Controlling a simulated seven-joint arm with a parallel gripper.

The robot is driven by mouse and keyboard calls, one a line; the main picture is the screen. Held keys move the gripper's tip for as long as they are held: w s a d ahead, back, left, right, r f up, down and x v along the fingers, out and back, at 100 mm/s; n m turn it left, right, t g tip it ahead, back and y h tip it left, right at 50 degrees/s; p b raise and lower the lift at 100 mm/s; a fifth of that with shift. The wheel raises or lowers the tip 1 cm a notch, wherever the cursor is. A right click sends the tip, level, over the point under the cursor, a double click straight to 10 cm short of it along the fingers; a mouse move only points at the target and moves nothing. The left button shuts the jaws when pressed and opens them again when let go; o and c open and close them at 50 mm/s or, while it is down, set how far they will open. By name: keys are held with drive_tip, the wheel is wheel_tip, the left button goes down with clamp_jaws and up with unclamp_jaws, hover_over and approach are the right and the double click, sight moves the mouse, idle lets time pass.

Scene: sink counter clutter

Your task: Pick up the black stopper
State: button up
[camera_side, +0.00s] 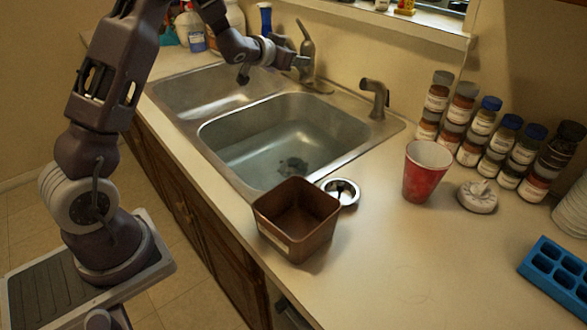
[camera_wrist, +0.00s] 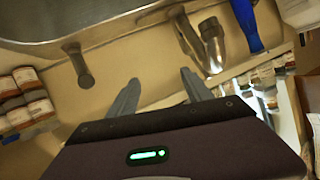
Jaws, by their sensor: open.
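A dark, low round thing (camera_side: 291,166) lies on the floor of the right sink basin, at the drain. It may be the black stopper, but it is too small to tell it from the drain. A silver ring with a dark centre (camera_side: 341,191) lies on the counter beside the sink's front right corner. My gripper (camera_side: 301,63) is high over the back of the sink, near the faucet and far from both. In the wrist view my gripper (camera_wrist: 160,77) has its two fingers apart with nothing between them. Neither round thing shows there.
A brown square box (camera_side: 297,222) stands at the counter's front edge. A red cup (camera_side: 426,172), a white lumpy thing (camera_side: 478,196), several spice jars (camera_side: 483,125) and a blue tray (camera_side: 558,272) are to the right. The faucet (camera_side: 308,50) and sprayer (camera_side: 376,95) rise behind the basins.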

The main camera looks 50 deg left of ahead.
wheel_tip(320, 180, down, 8)
drive_tip(key=w+a+m+h, duration=0.1)
drive_tip(key=w+m+h, duration=0.1)
drive_tip(key=m+g+h, duration=0.1)
drive_tip(key=m+h, duration=0.3)
drive_tip(key=h, duration=0.3)
hover_over(301, 167)
drive_tip(key=s+a, duration=0.1)
drive_tip(key=s, duration=0.2)
drive_tip(key=f, duration=1.9)
drive_tip(key=shift+w, duration=0.25)
wheel_tip(301, 167, down, 6)
drive_tip(key=shift+w+r, duration=0.1)
drive_tip(key=shift+w, duration=0.05)
drive_tip(key=x, duration=0.2)
drive_tip(key=shift+w+d, duration=0.15)
drive_tip(key=shift+w, duration=0.2)
clamp_jaws()
